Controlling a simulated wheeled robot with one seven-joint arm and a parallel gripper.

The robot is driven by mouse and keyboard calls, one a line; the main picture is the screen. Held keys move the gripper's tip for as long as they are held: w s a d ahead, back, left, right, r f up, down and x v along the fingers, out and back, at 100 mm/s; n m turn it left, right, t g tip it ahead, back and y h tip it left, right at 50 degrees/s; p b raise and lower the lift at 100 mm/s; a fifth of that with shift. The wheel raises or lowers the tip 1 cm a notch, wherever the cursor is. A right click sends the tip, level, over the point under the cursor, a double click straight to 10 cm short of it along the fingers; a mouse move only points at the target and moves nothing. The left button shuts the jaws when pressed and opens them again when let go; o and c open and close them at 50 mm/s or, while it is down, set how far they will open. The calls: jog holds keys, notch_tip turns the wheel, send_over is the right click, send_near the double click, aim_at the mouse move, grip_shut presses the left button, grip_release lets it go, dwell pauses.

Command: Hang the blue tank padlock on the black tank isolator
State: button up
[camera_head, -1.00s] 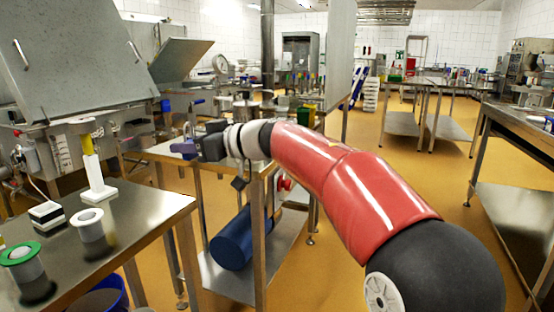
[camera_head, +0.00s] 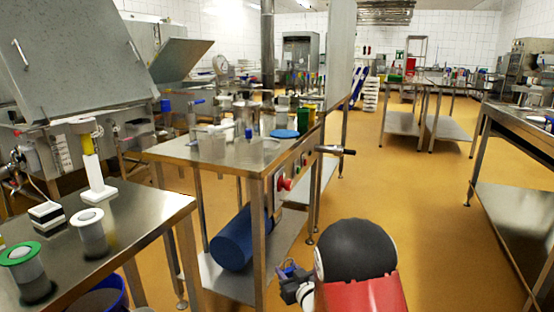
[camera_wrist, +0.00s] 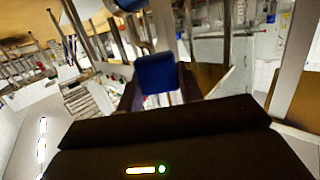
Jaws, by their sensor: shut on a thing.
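A blue padlock (camera_wrist: 157,73) is between the dark fingers of my gripper (camera_wrist: 158,88) in the wrist view. The gripper is shut on it, and its shackle is not clear. In the head view my gripper (camera_head: 287,270) is low, in front of the middle table's right end, with a small patch of blue at its tip. I cannot make out the black tank isolator for certain in either view. The tank (camera_head: 70,60) with a sloping steel lid stands at the upper left.
The middle steel table (camera_head: 190,152) carries jars, a blue disc and a red button (camera_head: 285,184) on its end. A blue cylinder (camera_head: 235,240) lies on its lower shelf. The left table (camera_head: 140,215) holds moulds and a white stand. Open floor (camera_head: 400,205) lies to the right.

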jog(key=s+d+f+m+t+h, duration=0.1)
jog(key=s+d+f+m+h, duration=0.3)
jog(key=d+f, duration=0.5)
jog(key=s+d+h, duration=0.2)
jog(key=d, duration=0.1)
jog(key=shift+s+f+m+h, duration=0.3)
jog(key=shift+s+m, duration=0.1)
